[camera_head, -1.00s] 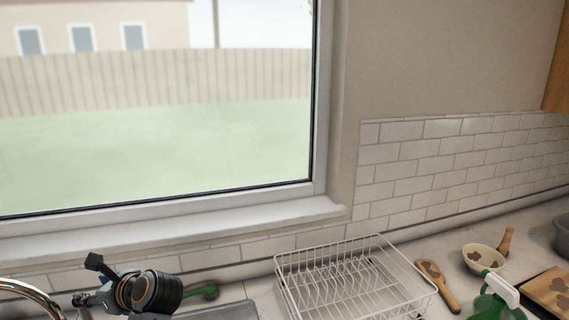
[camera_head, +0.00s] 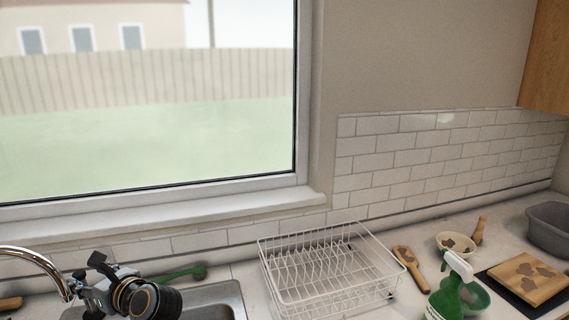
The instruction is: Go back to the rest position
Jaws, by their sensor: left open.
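My left gripper (camera_head: 86,270) shows at the lower left, above the sink (camera_head: 235,296). Its fingers are apart and nothing shows between them. The dark round wrist of my left arm is at the bottom edge, and the rest of that arm is out of the picture. My right gripper is not in view.
A curved chrome faucet (camera_head: 38,254) is close to the left gripper. A green brush (camera_head: 182,273) lies behind the sink. A white dish rack (camera_head: 325,290) stands right of it. Further right are a wooden tool (camera_head: 410,268), a bowl (camera_head: 452,245), a green spray bottle (camera_head: 447,298), a stained board (camera_head: 522,272) and a grey tub (camera_head: 546,225).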

